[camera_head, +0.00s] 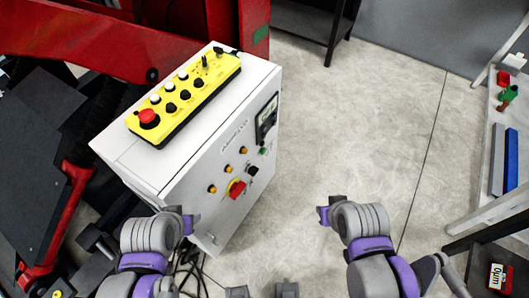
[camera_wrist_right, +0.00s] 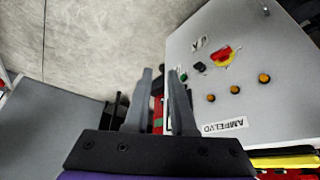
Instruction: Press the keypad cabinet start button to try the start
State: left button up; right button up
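The white cabinet (camera_head: 190,165) stands left of centre in the head view. On its front are a small green button (camera_head: 263,150), a black knob (camera_head: 253,171), a red and yellow switch (camera_head: 236,188) and orange buttons (camera_head: 228,169). I cannot read which is marked start. A yellow keypad box (camera_head: 190,95) with a red mushroom button lies on top. In the right wrist view the green button (camera_wrist_right: 183,77) shows just beside a finger. My right gripper (camera_wrist_right: 161,72) is open and empty, apart from the cabinet. My left gripper (camera_head: 188,222) is near the cabinet's lower front; its fingers are unclear.
A red machine frame (camera_head: 90,45) stands behind and left of the cabinet. A shelf (camera_head: 485,160) with small coloured items is at the right. Cables (camera_head: 187,262) lie at the cabinet's foot. The floor (camera_head: 350,120) between cabinet and shelf is clear.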

grip_shut()
dwell(1.4)
